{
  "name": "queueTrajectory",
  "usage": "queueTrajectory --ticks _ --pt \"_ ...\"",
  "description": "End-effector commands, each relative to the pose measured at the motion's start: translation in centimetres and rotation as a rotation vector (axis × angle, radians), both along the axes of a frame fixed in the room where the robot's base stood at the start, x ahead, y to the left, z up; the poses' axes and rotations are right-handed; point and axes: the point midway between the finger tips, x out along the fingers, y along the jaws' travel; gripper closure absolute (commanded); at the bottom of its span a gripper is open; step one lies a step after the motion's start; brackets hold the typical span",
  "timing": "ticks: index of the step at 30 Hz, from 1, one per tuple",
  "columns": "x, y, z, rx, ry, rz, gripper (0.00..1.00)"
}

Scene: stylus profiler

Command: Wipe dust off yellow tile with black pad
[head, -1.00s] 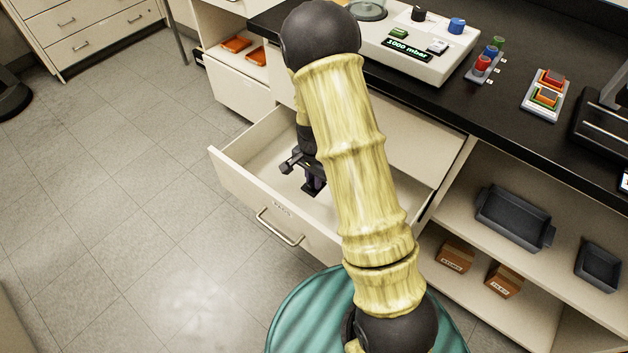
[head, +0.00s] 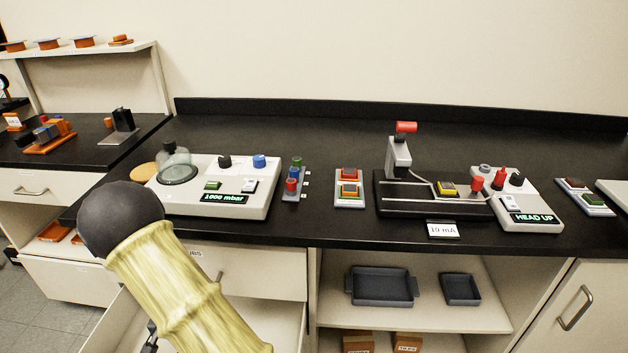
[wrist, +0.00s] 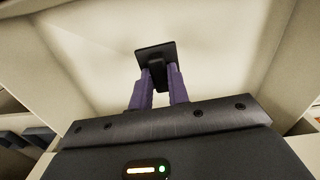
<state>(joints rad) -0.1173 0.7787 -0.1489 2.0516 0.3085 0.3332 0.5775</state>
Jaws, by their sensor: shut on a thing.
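A yellow tile (head: 447,188) lies on the black stage of the profiler at the right of the counter in the head view. Any dust on it is too small to make out. In the wrist view my gripper (wrist: 163,84) is shut on the black pad (wrist: 154,49), a dark flat plate with a stubby grip between the purple fingers. The pad is over the pale inside of the open drawer (wrist: 90,45); I cannot tell how far above the drawer floor. The gripper's fingers are out of sight in the head view, far left of the tile and lower.
A white pressure unit (head: 220,205) with a glass dome stands left on the black counter. The profiler's upright arm (head: 398,158) rises behind the stage. A control box (head: 520,205) reads HEAD UP.

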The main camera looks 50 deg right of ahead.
Motion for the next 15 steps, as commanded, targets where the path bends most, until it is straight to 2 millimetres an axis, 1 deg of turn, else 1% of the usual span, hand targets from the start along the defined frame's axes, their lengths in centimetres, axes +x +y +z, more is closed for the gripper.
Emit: queueTrajectory --ticks 1,15 --pt "0.0 0.0 2.2 -0.001 0.001 0.020 1.00" --pt "0.1 -0.2 10.4 -0.006 0.006 0.233 1.00"
